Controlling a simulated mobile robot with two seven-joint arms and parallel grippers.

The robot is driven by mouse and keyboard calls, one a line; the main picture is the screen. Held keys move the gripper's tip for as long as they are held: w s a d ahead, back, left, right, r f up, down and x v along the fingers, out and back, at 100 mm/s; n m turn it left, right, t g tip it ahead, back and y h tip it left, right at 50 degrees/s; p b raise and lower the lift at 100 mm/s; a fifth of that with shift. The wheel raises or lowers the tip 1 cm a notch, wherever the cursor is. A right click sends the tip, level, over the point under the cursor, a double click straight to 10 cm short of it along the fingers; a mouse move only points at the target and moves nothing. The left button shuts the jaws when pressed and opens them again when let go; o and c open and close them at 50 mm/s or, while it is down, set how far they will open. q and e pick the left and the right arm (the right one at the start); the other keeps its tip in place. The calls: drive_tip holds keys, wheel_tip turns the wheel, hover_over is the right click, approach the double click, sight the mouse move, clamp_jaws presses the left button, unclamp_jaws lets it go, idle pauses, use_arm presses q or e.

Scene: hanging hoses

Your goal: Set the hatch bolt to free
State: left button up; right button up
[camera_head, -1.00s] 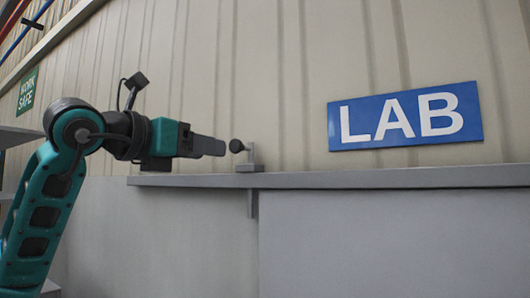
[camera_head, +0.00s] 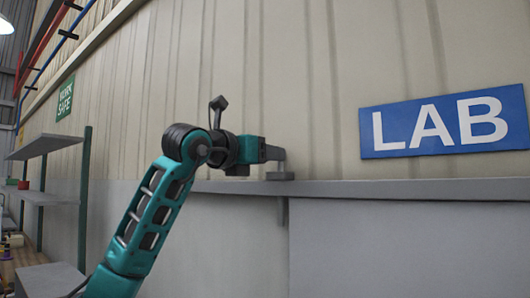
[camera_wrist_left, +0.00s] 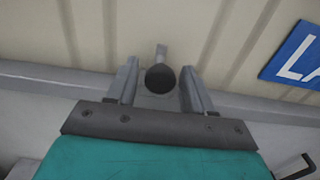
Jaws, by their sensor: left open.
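The hatch bolt (camera_head: 280,175) is a small grey piece on the grey ledge, below and left of the LAB sign. Its dark round knob (camera_wrist_left: 161,78) shows in the left wrist view, with a short grey stem behind it; in the head view the gripper hides the knob. My left gripper (camera_head: 274,153) is level with the bolt and points right at it. In the left wrist view its two fingers (camera_wrist_left: 159,68) are open, one on each side of the knob. I cannot tell whether they touch it. My right gripper is not in view.
The grey ledge (camera_head: 400,187) runs along the wall under the blue LAB sign (camera_head: 445,122). A grey panel (camera_head: 400,250) lies below it. Grey shelves (camera_head: 45,146) stand at the left, under a green sign (camera_head: 65,98). The space in front of the panel looks clear.

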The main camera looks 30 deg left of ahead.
use_arm(q)
drive_tip(key=shift+w, duration=0.15)
drive_tip(key=shift+c, duration=0.2)
clamp_jaws()
idle(0.4)
